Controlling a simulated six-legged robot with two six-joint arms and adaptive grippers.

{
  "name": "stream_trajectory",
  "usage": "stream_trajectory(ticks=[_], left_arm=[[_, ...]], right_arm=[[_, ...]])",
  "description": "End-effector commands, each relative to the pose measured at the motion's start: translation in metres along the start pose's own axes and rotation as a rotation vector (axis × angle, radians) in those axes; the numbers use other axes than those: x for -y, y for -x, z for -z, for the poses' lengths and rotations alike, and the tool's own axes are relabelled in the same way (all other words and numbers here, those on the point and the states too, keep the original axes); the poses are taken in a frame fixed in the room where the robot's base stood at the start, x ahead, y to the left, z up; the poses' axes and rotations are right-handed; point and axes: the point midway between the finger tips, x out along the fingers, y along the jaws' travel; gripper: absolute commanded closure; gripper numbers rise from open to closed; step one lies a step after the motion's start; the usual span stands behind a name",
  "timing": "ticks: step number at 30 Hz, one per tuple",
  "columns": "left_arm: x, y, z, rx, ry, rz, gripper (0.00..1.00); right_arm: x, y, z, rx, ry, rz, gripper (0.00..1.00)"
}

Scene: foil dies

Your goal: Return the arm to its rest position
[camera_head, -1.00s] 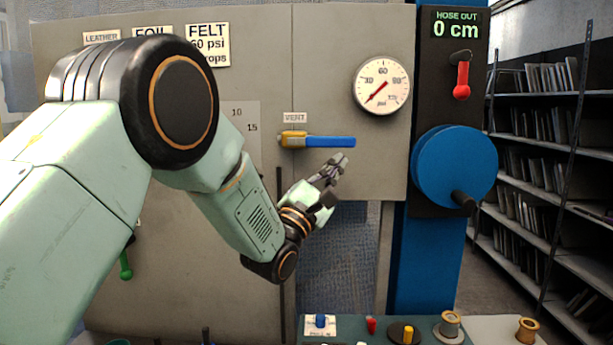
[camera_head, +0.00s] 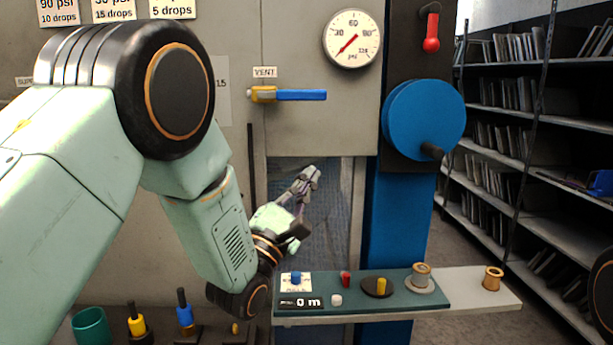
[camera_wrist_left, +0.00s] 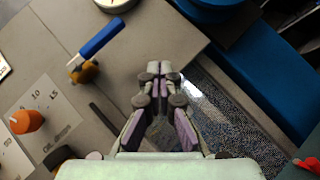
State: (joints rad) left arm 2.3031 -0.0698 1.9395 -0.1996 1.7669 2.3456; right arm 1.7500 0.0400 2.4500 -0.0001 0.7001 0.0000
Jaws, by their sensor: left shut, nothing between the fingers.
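My left gripper (camera_head: 305,185) is in front of the grey cabinet, below the blue vent handle (camera_head: 300,95) and above the shelf with controls. Its fingers are together and empty, and they also show in the left wrist view (camera_wrist_left: 158,80). My left arm comes in from the left and hides part of the cabinet. The vent handle lies level in the head view, and it shows in the left wrist view (camera_wrist_left: 100,40) apart from the fingers. The right gripper is not visible; only a dark rounded part shows at the right edge.
A pressure gauge (camera_head: 352,38), a red lever (camera_head: 431,32) and a blue wheel (camera_head: 423,119) with a dark crank are above right. A teal panel (camera_head: 440,292) carries small knobs and spools. Yellow and blue handles (camera_head: 185,308) stand at lower left. Bookshelves (camera_head: 500,105) are at right.

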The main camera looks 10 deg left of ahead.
Motion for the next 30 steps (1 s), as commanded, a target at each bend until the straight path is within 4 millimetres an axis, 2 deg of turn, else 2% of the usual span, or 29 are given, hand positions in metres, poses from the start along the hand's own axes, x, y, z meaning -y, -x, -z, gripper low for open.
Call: stream_trajectory(ticks=[8, 13, 17, 20, 23, 26, 29, 30], left_arm=[[0.000, 0.000, 0.000, -0.001, -0.040, 0.002, 1.00], [0.012, 0.002, 0.013, -0.053, -0.298, 0.064, 1.00], [0.031, 0.015, 0.034, -0.124, -0.567, 0.186, 1.00], [0.047, 0.033, 0.052, -0.168, -0.766, 0.307, 1.00], [0.070, 0.062, 0.075, -0.197, -0.951, 0.465, 1.00], [0.094, 0.100, 0.098, -0.199, -1.121, 0.648, 1.00], [0.120, 0.149, 0.119, -0.166, -1.270, 0.861, 1.00], [0.131, 0.171, 0.127, -0.142, -1.323, 0.951, 1.00]], right_arm=[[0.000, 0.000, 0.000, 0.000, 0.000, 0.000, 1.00], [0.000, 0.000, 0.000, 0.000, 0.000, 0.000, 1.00], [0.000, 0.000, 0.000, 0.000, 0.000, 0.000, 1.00], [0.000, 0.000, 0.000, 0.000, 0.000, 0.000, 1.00], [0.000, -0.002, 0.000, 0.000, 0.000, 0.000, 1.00], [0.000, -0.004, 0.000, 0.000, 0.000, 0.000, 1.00], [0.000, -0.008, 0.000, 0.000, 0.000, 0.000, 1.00], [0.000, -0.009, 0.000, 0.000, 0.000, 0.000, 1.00]])
